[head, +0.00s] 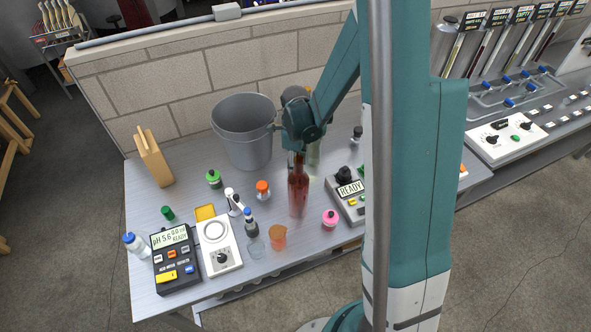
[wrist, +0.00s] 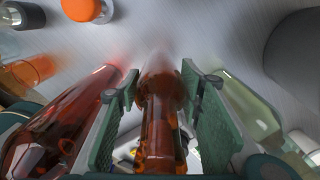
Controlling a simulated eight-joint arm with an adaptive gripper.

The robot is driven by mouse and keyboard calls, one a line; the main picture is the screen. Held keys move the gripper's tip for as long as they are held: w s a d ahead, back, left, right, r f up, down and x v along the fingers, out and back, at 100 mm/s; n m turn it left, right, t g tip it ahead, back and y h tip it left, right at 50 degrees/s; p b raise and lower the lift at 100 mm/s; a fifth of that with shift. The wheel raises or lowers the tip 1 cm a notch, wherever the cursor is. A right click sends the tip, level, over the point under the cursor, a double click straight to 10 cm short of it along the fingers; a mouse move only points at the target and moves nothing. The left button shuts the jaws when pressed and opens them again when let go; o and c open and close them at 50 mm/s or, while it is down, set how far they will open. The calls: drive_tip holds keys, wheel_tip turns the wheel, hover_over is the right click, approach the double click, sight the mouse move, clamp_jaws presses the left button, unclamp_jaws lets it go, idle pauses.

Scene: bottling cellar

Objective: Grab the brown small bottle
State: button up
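In the wrist view a brown bottle (wrist: 160,100) stands between the two fingers of my gripper (wrist: 160,82), its neck toward the camera. My gripper is open, with narrow gaps on both sides of the bottle. A larger red-brown bottle (wrist: 58,125) is just outside the left finger. In the head view the red-brown bottle (head: 298,188) stands on the bench in front of my gripper (head: 300,145); it hides most of the fingers, and I cannot make out the smaller brown bottle there.
A pale green glass bottle (wrist: 248,108) is close outside the right finger. A grey bucket (head: 243,150) stands behind on the left.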

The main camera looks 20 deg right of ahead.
drive_tip(key=c, duration=0.7)
drive_tip(key=shift+r, duration=0.15)
drive_tip(key=shift+r, duration=4.85)
